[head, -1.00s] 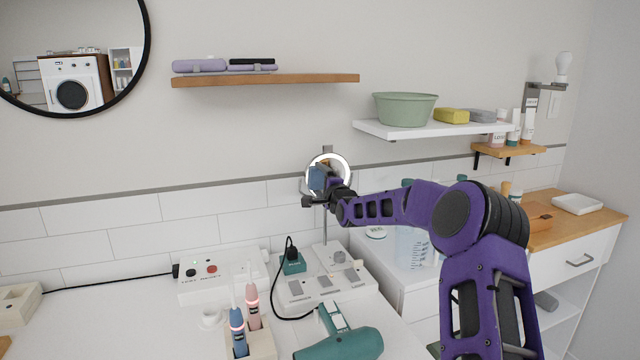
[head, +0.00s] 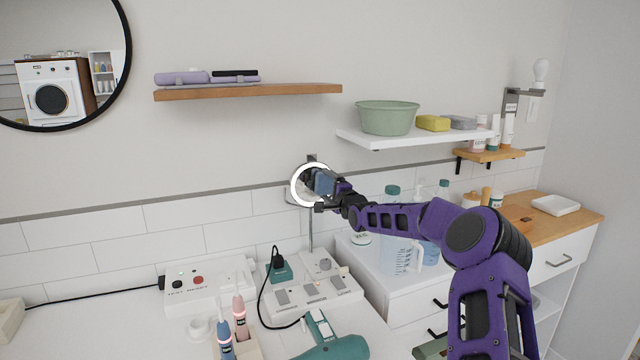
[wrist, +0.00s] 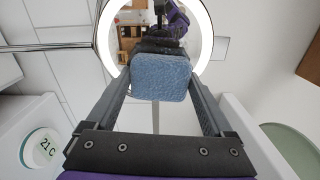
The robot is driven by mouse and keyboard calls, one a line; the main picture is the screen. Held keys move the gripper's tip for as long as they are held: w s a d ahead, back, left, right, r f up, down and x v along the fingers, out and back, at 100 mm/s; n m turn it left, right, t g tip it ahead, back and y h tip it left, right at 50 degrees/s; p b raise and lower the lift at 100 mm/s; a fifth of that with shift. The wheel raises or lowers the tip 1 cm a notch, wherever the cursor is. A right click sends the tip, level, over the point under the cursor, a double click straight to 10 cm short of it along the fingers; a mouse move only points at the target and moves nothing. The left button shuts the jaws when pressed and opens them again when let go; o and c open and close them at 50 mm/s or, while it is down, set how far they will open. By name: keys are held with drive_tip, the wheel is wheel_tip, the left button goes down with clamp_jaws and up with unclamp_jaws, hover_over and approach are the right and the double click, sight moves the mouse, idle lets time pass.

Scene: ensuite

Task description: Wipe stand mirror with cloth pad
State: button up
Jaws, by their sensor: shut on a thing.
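The stand mirror is round with a bright white ring (head: 296,184), on a thin upright post above the counter. Its lit ring (wrist: 204,35) also fills the upper part of the wrist view, and its glass reflects my arm. My gripper (head: 329,188) is shut on a blue cloth pad (head: 322,181) and holds it in front of the mirror. In the wrist view the pad (wrist: 161,80) sits between the fingers and covers the lower middle of the glass. I cannot tell whether the pad touches the glass.
A teal hair dryer (head: 335,347), two toothbrushes in a holder and a white power box (head: 310,290) stand below. A clear jug (head: 401,255) and bottles stand under my arm. A white shelf (head: 415,137) with a green basin (head: 387,117) hangs at upper right.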

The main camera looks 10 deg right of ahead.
drive_tip(key=shift+w+d+r, duration=0.1)
drive_tip(key=shift+d, duration=0.45)
drive_tip(key=shift+a+f+b, duration=0.25)
drive_tip(key=shift+a+b, duration=0.4)
drive_tip(key=shift+a, duration=0.1)
drive_tip(key=shift+s+a+r+b, duration=0.1)
drive_tip(key=shift+s+a+b, duration=0.1)
drive_tip(key=shift+a+b, duration=0.35)
drive_tip(key=shift+s+a+r+b, duration=0.1)
drive_tip(key=shift+s+a+b, duration=0.1)
drive_tip(key=shift+a, duration=0.6)
drive_tip(key=shift+s+a+b, duration=0.25)
drive_tip(key=shift+a+b, duration=0.3)
drive_tip(key=shift+a, duration=0.45)
drive_tip(key=shift+s+a+b, duration=0.2)
drive_tip(key=shift+a+b, duration=0.35)
drive_tip(key=shift+a, duration=0.45)
drive_tip(key=shift+f, duration=0.1)
drive_tip(key=b, duration=0.3)
approach(300, 185)
drive_tip(key=shift+w, duration=0.2)
